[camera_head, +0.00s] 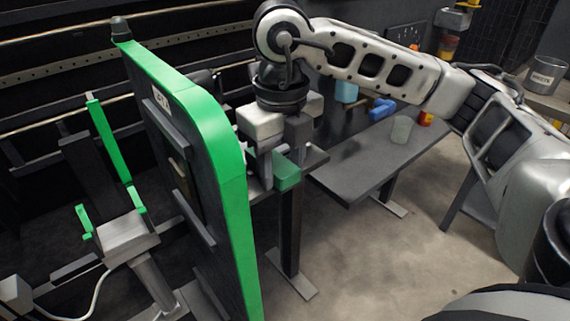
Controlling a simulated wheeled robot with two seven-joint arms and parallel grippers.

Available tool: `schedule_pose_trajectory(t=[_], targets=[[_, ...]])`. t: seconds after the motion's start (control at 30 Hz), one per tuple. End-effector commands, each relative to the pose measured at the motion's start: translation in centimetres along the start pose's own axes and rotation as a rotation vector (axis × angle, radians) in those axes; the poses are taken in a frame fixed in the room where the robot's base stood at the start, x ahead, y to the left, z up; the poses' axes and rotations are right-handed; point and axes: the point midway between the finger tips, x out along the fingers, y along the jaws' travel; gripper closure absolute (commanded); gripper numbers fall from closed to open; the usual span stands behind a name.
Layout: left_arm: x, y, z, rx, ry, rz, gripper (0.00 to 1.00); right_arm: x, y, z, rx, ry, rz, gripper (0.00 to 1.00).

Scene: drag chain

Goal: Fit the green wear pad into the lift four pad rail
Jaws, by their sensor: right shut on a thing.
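The green wear pad (287,173) is a small dark green block at the tips of my right gripper (279,158). The gripper points down and is shut on the pad. They are just right of a tall upright panel with a thick bright green edge (231,190). A small white label (161,102), too small to read surely, is on the panel's dark face. Grey strips (193,215) run along that face; I cannot tell which is the pad rail. Whether the pad touches anything behind it is unclear. My left gripper is not in view.
A grey table (365,165) at the right holds a pale cup (401,129), a blue item (382,108) and a red container (426,118). A grey mechanism with green parts (126,233) stands left of the panel. A dark post (291,225) stands below the gripper.

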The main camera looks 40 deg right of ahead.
Motion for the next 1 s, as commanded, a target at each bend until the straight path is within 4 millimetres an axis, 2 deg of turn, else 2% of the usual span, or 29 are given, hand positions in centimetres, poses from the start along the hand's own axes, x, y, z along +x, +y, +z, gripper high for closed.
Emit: schedule_pose_trajectory(t=[1.0], targets=[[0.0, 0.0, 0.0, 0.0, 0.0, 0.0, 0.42, 0.0, 0.0, 2.6, 0.0, -0.001, 0.0, 0.94]])
